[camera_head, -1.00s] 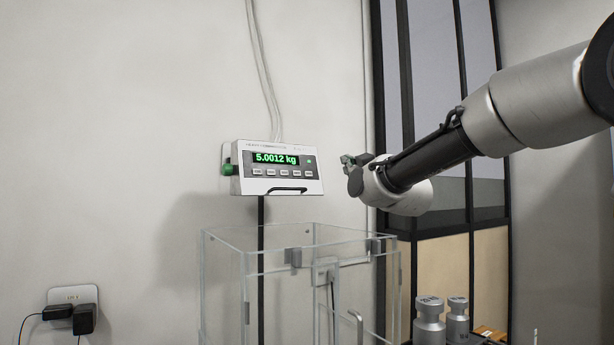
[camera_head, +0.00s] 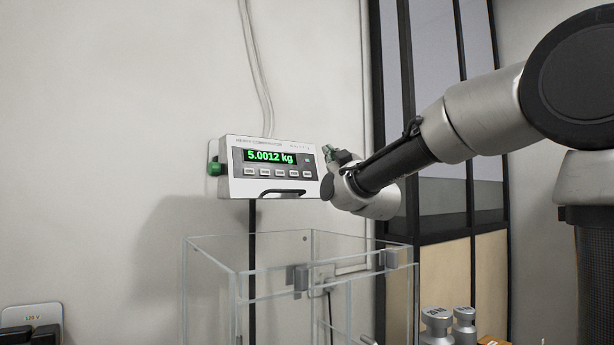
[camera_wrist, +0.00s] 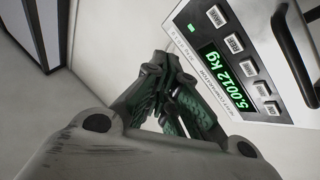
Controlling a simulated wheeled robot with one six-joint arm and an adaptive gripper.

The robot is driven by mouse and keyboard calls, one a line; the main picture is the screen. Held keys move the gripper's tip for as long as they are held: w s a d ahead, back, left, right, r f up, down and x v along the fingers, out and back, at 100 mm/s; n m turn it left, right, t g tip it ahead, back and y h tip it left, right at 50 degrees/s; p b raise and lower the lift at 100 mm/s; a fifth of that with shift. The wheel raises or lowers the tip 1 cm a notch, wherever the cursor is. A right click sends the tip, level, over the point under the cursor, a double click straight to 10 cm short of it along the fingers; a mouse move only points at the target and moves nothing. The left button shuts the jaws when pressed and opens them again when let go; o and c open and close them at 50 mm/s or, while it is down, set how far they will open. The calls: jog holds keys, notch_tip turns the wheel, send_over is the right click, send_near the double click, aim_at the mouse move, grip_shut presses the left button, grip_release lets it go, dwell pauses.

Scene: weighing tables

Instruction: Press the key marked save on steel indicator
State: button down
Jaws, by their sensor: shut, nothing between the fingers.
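The steel indicator (camera_head: 228,184) is fixed on the wall, its green display reading 5.0012 kg. A row of several small keys (camera_head: 278,173) runs under the display, with a dark handle-like bar below. My gripper (camera_head: 328,152) is just right of the indicator's right edge in the head view. In the wrist view my gripper (camera_wrist: 152,72) is shut and empty, off to the side of the keys.
A clear glass-walled enclosure (camera_head: 212,290) stands below the indicator. Steel weights (camera_head: 437,325) stand at the lower right. A wall socket with plugs (camera_head: 30,316) is at the lower left. A dark-framed glazed partition (camera_head: 408,120) rises behind my arm.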

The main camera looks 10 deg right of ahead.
jog(key=shift+w+a+f, duration=0.4)
jog(key=shift+w+a, duration=0.15)
jog(key=shift+w, duration=0.7)
jog(key=shift+w+a+f, duration=0.4)
jog(key=shift+w+a, duration=0.1)
jog(key=shift+w, duration=0.8)
jog(key=shift+w+a+f, duration=0.4)
jog(key=shift+w+a, duration=0.15)
jog(key=shift+w, duration=0.7)
jog(key=shift+w+a+f, duration=0.1)
jog(key=shift+w+a, duration=0.05)
jog(key=shift+w, duration=0.2)
jog(key=shift+w+a+f, duration=0.1)
jog(key=shift+w+a, duration=0.05)
jog(key=shift+w, duration=0.2)
jog(key=shift+s, duration=0.15)
jog(key=shift+s+d+r, duration=0.2)
jog(key=shift+s+d, duration=0.1)
jog(key=shift+s, duration=0.3)
jog(key=s, duration=0.1)
jog(key=s+d+r, duration=0.1)
jog(key=s, duration=0.1)
jog(key=s+d, duration=0.1)
jog(key=shift+s+r, duration=0.2)
